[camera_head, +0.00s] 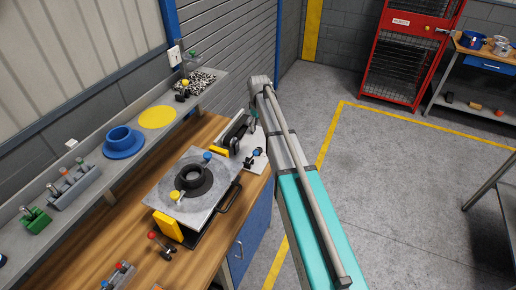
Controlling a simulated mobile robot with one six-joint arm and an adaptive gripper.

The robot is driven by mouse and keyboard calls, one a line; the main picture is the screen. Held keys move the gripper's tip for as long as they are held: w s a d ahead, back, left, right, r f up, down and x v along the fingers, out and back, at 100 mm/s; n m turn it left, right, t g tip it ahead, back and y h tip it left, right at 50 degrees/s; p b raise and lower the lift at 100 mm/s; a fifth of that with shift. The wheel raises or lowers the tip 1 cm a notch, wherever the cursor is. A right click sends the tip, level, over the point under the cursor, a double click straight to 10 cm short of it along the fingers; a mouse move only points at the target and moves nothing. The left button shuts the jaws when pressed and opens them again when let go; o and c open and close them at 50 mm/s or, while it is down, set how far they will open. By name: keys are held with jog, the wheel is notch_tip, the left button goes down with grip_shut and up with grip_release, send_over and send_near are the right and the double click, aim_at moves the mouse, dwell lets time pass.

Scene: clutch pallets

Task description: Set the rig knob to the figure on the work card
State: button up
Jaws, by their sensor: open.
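A fixture with a grey square plate (214,197) stands on the wooden bench. I cannot tell which part is the rig knob. No work card with a readable figure can be made out. My arm reaches up the middle of the view, and my gripper cannot be made out.
A grey shelf along the wall holds a blue flanged part (123,143), a yellow disc (157,117), a green block (35,220) and a tray of small parts (199,83). A red cage (405,55) and another bench stand far right. The floor between is clear.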

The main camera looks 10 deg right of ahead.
aim_at(259, 149)
jog(key=shift+f, duration=0.15)
notch_tip(259, 149, down, 14)
jog(key=b, duration=1.3)
jog(key=shift+r+b, duration=0.25)
jog(key=shift+b, duration=0.15)
dwell(0.4)
